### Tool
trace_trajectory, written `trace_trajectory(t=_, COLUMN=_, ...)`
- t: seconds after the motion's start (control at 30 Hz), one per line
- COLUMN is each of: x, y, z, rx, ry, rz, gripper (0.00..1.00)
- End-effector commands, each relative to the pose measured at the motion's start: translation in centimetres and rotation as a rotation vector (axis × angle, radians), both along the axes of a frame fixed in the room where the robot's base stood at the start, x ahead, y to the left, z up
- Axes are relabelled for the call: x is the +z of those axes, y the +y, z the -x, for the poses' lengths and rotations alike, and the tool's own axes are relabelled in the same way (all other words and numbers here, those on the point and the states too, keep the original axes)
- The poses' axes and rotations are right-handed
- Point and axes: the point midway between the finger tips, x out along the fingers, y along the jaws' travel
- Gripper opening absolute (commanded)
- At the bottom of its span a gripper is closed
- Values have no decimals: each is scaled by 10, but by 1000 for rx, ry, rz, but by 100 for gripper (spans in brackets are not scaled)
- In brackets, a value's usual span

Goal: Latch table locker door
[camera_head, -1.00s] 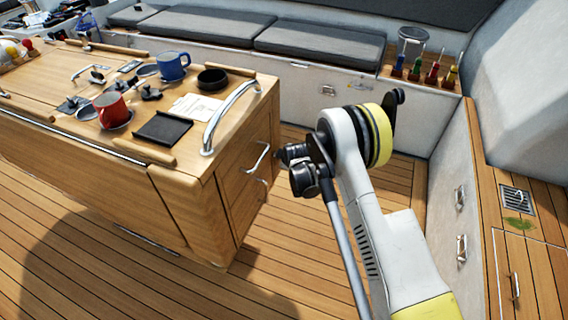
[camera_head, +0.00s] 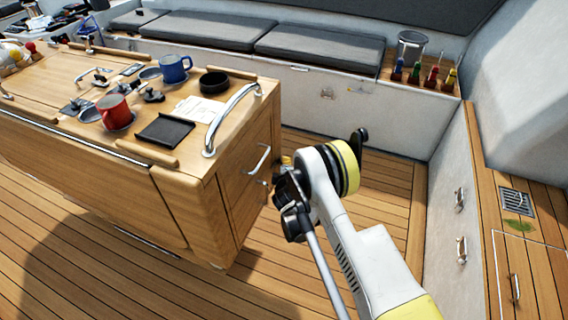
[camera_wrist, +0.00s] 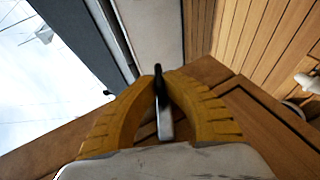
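The wooden table (camera_head: 170,195) stands at left. Its end face carries the locker door (camera_head: 233,205), which looks flush with the face. A metal handle (camera_head: 259,160) is high on this end, with a small fitting (camera_head: 264,184) below it, partly hidden by my wrist. My gripper (camera_wrist: 161,78) is beside the table end; my own wrist hides most of it in the head view. In the wrist view its yellow fingers are close together, with a narrow dark and grey bar (camera_wrist: 166,125) between them. I cannot tell whether they grip it.
A red mug (camera_head: 114,111), a blue mug (camera_head: 174,68) and a black tray (camera_head: 165,131) are on the table top. A curved metal rail (camera_head: 230,117) rises at its end. A side bench (camera_head: 530,260) is at right. Deck floor (camera_head: 385,185) is clear between.

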Motion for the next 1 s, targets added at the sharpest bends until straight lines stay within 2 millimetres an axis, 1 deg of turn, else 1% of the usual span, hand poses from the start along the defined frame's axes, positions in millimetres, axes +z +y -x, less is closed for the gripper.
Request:
trace_trajectory(t=0.37, x=0, y=-1, z=-1, rx=-1, ry=-4, rz=2, gripper=0)
trace_trajectory(t=0.4, x=0, y=-1, z=-1, rx=-1, ry=-4, rz=2, gripper=17)
trace_trajectory(t=0.47, x=0, y=-1, z=-1, rx=-1, ry=-3, rz=1, gripper=34)
trace_trajectory(t=0.73, x=0, y=0, z=0, rx=-1, ry=-3, rz=1, gripper=34)
trace_trajectory(t=0.8, x=3, y=0, z=0, rx=-1, ry=-3, rz=1, gripper=34)
trace_trajectory(t=0.87, x=9, y=0, z=0, rx=-1, ry=-3, rz=1, gripper=34)
trace_trajectory(t=0.97, x=26, y=0, z=0, rx=-1, ry=-3, rz=1, gripper=34)
trace_trajectory(t=1.0, x=34, y=0, z=0, rx=0, ry=-3, rz=1, gripper=34)
